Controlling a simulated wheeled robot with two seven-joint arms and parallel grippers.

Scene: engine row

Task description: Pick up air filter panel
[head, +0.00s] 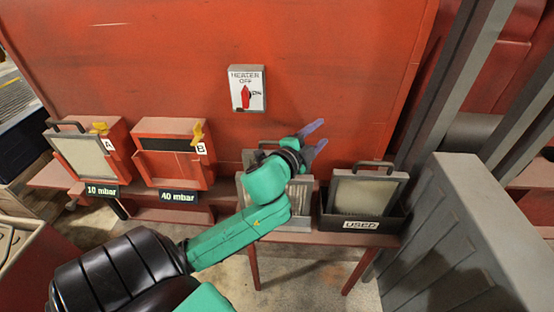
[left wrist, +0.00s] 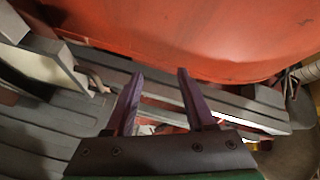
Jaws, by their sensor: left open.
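Three framed filter panels with handles show in the head view. One panel (head: 80,155) sits in the left red housing A. One panel (head: 299,196) stands on the shelf, largely hidden behind my left arm. A third panel (head: 362,193) with a dark handle stands in the black tray marked USED (head: 390,222). My left gripper (head: 321,136) is open and empty, its purple fingers above and between the last two panels. In the left wrist view the open fingers (left wrist: 160,74) have nothing between them. A pale panel edge (left wrist: 55,62) shows at upper left there; which panel is unclear.
Red housing B (head: 172,158) has an open dark slot and a yellow latch. A heater switch box (head: 247,88) is on the red wall. A grey ribbed cabinet (head: 450,230) stands close right of the USED tray. The red shelf (head: 225,214) is narrow.

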